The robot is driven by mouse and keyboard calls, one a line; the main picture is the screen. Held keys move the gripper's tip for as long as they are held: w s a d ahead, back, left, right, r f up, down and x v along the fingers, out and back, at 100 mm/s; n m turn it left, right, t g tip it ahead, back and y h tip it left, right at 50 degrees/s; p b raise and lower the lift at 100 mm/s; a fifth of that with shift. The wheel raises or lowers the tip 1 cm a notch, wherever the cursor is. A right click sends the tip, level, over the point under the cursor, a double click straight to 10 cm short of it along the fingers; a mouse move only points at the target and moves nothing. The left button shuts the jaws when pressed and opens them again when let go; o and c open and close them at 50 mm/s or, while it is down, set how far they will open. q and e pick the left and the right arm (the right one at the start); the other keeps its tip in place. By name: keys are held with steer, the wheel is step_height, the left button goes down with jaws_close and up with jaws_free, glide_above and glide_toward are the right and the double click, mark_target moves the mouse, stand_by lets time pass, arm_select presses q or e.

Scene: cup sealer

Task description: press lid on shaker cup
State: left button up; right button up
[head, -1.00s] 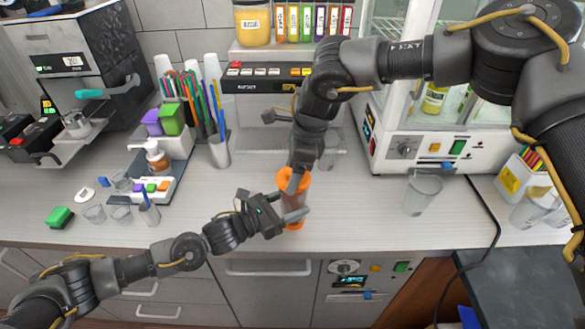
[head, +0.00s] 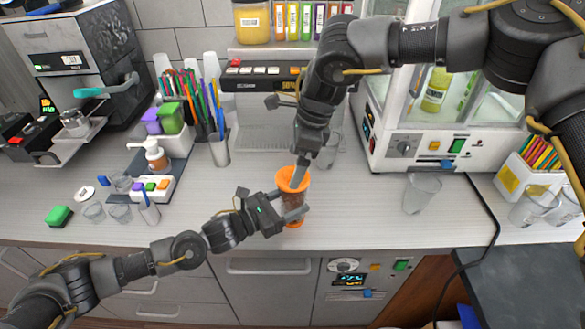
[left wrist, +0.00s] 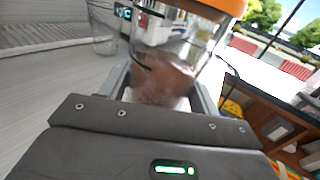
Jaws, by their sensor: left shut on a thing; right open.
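The shaker cup (head: 292,208) is clear with brown contents and stands near the counter's front edge. An orange lid (head: 286,177) sits at its top. My left gripper (head: 289,216) is shut around the cup's body from the left. In the left wrist view the cup (left wrist: 165,75) is between the fingers, with the orange lid (left wrist: 222,5) cut off at the top edge. My right gripper (head: 300,173) is open, pointing down at the lid from above. Its fingers hide part of the lid, and I cannot tell whether they touch it.
A clear empty cup (head: 421,192) stands to the right on the counter (head: 350,225). A white machine (head: 425,145) stands behind it. A cup with straws (head: 219,148) and a soap dispenser (head: 156,156) stand to the left. The counter around the shaker is clear.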

steer(key=v, duration=0.8)
steer(key=shift+r, duration=0.25)
arm_select(q)
steer(key=o, duration=1.5)
steer(key=shift+s+a, duration=0.1)
steer(key=shift+a, duration=0.1)
steer(key=b+v, duration=0.4)
steer(key=v, duration=0.5)
steer(key=shift+s+a+f, duration=0.15)
steer(key=shift+s+a, duration=0.05)
steer(key=shift+a, duration=0.05)
arm_select(e)
step_height(320, 180, down, 4)
steer(key=shift+f, duration=0.1)
arm_select(q)
steer(key=shift+s+a, duration=0.2)
steer(key=shift+a, duration=0.1)
arm_select(e)
steer(key=shift+f, duration=0.1)
